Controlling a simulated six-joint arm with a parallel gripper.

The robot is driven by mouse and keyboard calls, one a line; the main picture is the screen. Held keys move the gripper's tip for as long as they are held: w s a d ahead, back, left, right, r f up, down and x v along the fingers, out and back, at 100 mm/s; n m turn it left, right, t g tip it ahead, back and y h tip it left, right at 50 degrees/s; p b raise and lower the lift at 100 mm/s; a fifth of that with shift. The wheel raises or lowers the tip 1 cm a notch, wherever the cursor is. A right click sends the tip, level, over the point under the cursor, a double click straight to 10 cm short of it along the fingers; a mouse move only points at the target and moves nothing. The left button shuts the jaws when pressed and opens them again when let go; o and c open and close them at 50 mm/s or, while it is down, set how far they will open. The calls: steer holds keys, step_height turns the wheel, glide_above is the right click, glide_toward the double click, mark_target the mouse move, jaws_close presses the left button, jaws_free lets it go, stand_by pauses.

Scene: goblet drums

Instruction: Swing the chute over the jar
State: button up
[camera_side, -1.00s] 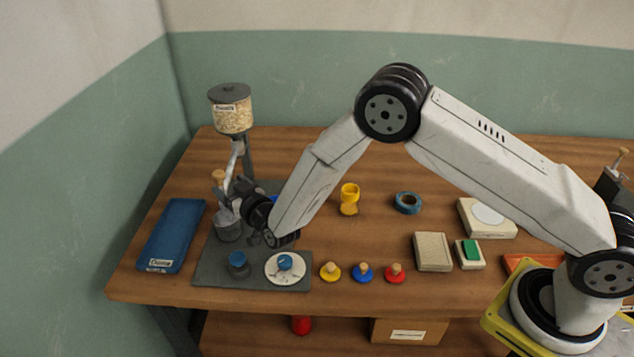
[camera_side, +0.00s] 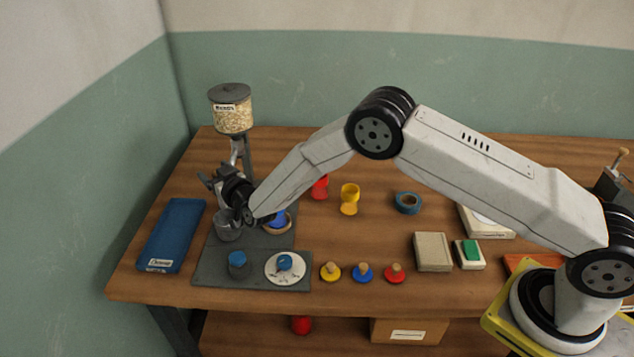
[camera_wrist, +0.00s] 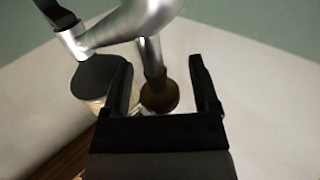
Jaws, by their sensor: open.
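The silver metal chute (camera_side: 235,152) hangs below the grain-filled hopper (camera_side: 231,112); its lower part is hidden behind my gripper in the side view. In the wrist view the chute (camera_wrist: 135,22) crosses the top, with a stem down to a round wooden knob (camera_wrist: 159,93). My gripper (camera_wrist: 165,85) is open, and the knob appears between its fingers, with no clear contact. In the side view my gripper (camera_side: 212,182) is at the chute. A grey cup (camera_side: 228,232) stands below. A blue vessel (camera_side: 278,219) in a wooden ring stands right of it. I cannot tell which is the jar.
A blue tray (camera_side: 174,235) lies at the left. Red (camera_side: 320,187) and yellow (camera_side: 349,198) goblets stand to the right. Several coloured pegs line the front.

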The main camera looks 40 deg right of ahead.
steer(key=shift+w, duration=0.15)
jaws_close()
stand_by(1.4)
